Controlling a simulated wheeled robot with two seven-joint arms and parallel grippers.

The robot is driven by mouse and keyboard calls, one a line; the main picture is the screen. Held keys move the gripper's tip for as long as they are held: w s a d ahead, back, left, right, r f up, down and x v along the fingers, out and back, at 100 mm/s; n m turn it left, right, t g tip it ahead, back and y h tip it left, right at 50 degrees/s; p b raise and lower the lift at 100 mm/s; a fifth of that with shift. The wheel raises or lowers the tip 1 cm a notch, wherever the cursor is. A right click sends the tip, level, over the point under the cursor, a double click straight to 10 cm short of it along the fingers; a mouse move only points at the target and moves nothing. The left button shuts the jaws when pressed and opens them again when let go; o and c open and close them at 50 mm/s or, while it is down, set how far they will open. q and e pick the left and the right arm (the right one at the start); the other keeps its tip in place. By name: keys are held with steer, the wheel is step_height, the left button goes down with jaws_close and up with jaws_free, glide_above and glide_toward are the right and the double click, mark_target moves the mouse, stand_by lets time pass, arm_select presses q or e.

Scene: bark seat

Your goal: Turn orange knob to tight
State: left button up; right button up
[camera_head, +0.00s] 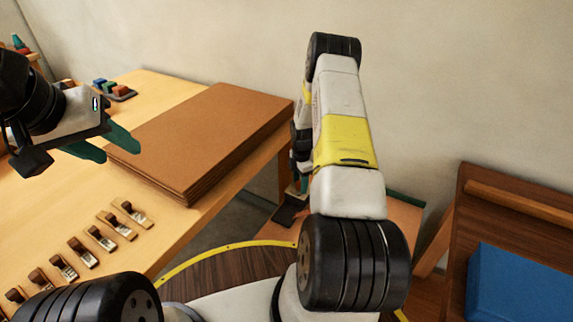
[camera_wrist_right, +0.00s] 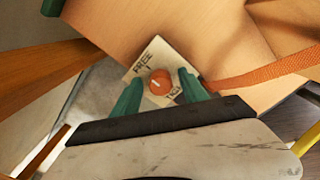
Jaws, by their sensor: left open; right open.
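In the right wrist view, a round orange knob (camera_wrist_right: 160,83) sits on a white label plate (camera_wrist_right: 151,57) on a wooden surface. The plate reads "FREE" at its upper left; other lettering by the right finger is partly covered. A small pale mark shows on the knob. My right gripper (camera_wrist_right: 160,77) is open, with its teal fingers on either side of the knob; I cannot tell whether they touch it. In the head view the knob is hidden behind my right arm. My left gripper (camera_head: 121,152) is open and empty above the table.
An orange strap (camera_wrist_right: 265,72) runs right from beside the knob. A stack of brown boards (camera_head: 200,135) lies on the wooden table (camera_head: 165,225), with several small wooden tools (camera_head: 75,250) in front. A dark wooden piece with a blue pad (camera_head: 520,280) stands at the right.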

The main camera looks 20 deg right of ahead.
jaws_close()
